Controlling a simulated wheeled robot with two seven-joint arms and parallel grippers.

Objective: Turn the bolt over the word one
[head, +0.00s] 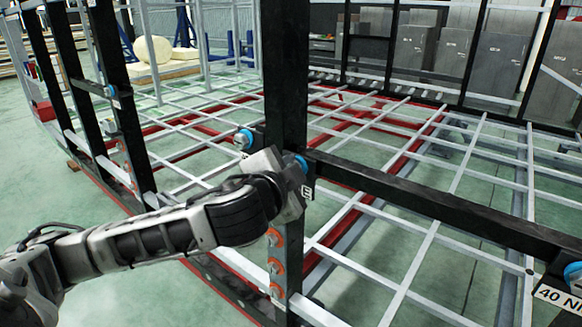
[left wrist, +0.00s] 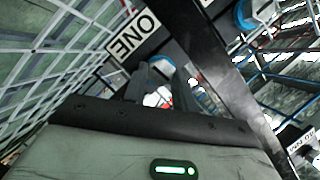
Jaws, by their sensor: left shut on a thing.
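My left gripper (head: 293,168) is at the black upright post (head: 286,70), where a black crossbar (head: 430,198) meets it. A white label (head: 307,192) hangs there, with only its last letter E showing past my gripper. In the left wrist view the label (left wrist: 133,38) reads ONE. The blue bolt (left wrist: 160,68) beside that label sits between my two gripper fingers (left wrist: 160,88), which are shut on it. In the head view a blue edge of this bolt (head: 301,162) shows behind my gripper. My right gripper is in neither view.
Another blue bolt (head: 243,139) is left of the post. Orange washers with bolts (head: 275,266) run down the post below my gripper. A label starting with 40 N (head: 560,298) is at bottom right, near a blue bolt (head: 573,275). White and red frame bars (head: 400,160) spread behind.

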